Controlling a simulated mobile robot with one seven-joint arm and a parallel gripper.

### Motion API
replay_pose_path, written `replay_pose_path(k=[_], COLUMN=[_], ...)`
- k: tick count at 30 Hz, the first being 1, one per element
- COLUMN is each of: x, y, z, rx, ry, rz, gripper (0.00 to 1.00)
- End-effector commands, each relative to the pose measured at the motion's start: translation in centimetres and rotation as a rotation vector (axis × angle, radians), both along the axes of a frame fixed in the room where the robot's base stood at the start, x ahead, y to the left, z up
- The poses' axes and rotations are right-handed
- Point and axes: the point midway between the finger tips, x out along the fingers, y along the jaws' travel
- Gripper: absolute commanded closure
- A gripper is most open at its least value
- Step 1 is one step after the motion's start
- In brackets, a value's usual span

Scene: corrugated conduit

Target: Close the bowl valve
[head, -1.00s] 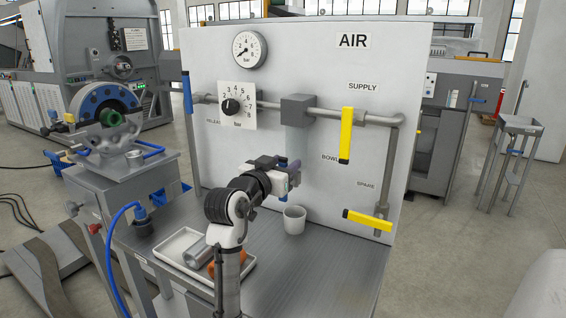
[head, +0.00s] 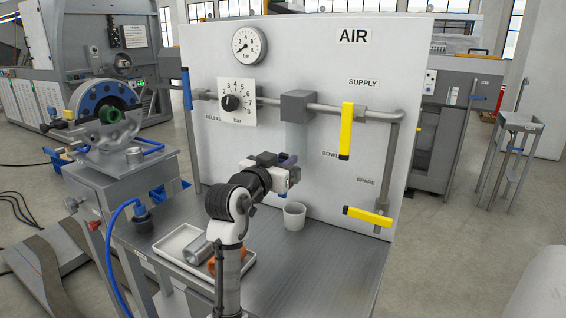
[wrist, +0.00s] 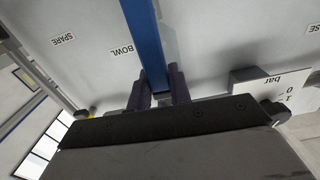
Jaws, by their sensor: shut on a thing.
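My gripper (head: 286,165) is in front of the white AIR panel, beside the BOWL label (head: 331,155). In the wrist view it (wrist: 159,88) is shut on a long blue handle (wrist: 143,35), one dark finger on each side. The handle runs from the fingers to the top edge of the picture. The BOWL label (wrist: 122,50) is beside it. In the head view my arm and gripper hide most of this handle. A pale upright piece (head: 297,136) shows just below the grey box on the pipe (head: 298,107).
A yellow handle (head: 346,131) hangs down on the right; another yellow handle (head: 367,216) lies nearly level near SPARE. A blue handle (head: 187,89) stands at the panel's left edge.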

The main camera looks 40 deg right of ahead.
Motion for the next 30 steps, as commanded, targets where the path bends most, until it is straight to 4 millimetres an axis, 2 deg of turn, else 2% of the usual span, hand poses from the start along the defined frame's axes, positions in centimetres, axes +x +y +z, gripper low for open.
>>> replay_pose_path(k=[8,30], x=[-1.1,-4.6], y=[-0.4,-1.8], z=[-0.5,-2.9], rx=[0.064,0.331], ry=[-0.157,-0.800], rz=[0.000,0.001], gripper=[1.00,1.00])
